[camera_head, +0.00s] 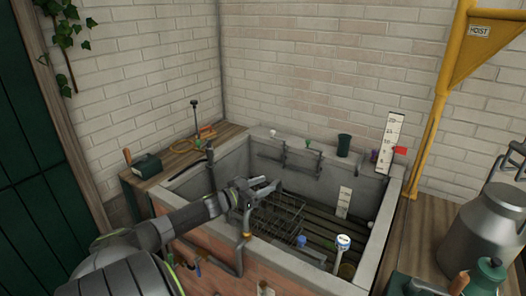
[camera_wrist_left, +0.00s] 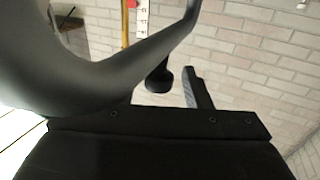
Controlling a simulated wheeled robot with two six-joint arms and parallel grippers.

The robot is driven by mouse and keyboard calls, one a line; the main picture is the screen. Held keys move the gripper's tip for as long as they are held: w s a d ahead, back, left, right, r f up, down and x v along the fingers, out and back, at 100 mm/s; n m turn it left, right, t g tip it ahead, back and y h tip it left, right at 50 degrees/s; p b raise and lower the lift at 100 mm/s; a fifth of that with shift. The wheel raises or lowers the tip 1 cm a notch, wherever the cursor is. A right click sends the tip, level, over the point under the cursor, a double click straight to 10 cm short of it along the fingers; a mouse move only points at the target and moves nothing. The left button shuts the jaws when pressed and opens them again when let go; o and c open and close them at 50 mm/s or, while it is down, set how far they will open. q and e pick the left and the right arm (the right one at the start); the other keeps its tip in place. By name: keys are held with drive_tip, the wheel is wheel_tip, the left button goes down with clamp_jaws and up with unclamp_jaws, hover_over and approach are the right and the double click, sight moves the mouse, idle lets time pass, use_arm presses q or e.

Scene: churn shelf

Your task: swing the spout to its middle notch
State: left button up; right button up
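My left gripper (camera_head: 268,187) reaches over the front wall of the brick-fronted basin, its fingers pointing right above the wire rack. A grey bent pipe (camera_head: 247,222), which looks like the spout, rises at the front wall just below the gripper; I cannot tell if they touch. In the left wrist view, a large grey curved pipe (camera_wrist_left: 110,85) crosses close to the camera, with a black round-ended piece (camera_wrist_left: 158,80) beside it. One finger (camera_wrist_left: 196,90) shows there; the other is hidden. The finger gap and the spout's notches cannot be made out. My right gripper is not in view.
The basin (camera_head: 300,266) holds a wire rack (camera_head: 276,214) and a blue-and-white-topped item (camera_head: 343,242). A dark green cup (camera_head: 344,145) stands on the back ledge. A metal churn (camera_head: 485,235) and yellow hoist post (camera_head: 428,120) are at right. A wooden ledge (camera_head: 150,192) is at left.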

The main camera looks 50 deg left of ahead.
use_arm(q)
drive_tip(key=shift+s, duration=0.3)
drive_tip(key=s+a+p, duration=0.1)
drive_tip(key=s, duration=1.5)
drive_tip(key=shift+s+a, duration=0.15)
drive_tip(key=shift+s, duration=0.2)
drive_tip(key=s+f+n+g+y+b, duration=0.1)
drive_tip(key=s+f+g+y, duration=0.2)
drive_tip(key=f, duration=0.8)
drive_tip(key=s+d+f+n+g+y+b, duration=0.15)
drive_tip(key=s+f, duration=0.35)
drive_tip(key=f, duration=0.6)
drive_tip(key=s+a+f+n+g+y, duration=0.1)
drive_tip(key=s+f+g, duration=0.3)
drive_tip(key=f, duration=0.7)
drive_tip(key=s+d+f+g+b, duration=0.1)
drive_tip(key=s+d+f+g, duration=0.1)
drive_tip(key=s+d+f, duration=0.35)
drive_tip(key=s+d+f+g+b, duration=0.1)
drive_tip(key=s+d+f+g, duration=0.1)
drive_tip(key=d+f, duration=0.5)
drive_tip(key=s+d+f+m+g+h, duration=0.1)
drive_tip(key=s+d+f, duration=0.3)
drive_tip(key=d, duration=0.5)
drive_tip(key=s+d+f+m+g+h, duration=0.1)
drive_tip(key=s+d+f+g+h, duration=0.1)
drive_tip(key=d+f, duration=0.5)
drive_tip(key=shift+s+d+g+b, duration=0.4)
drive_tip(key=shift+s+d+g, duration=0.25)
drive_tip(key=shift+s+d, duration=0.45)
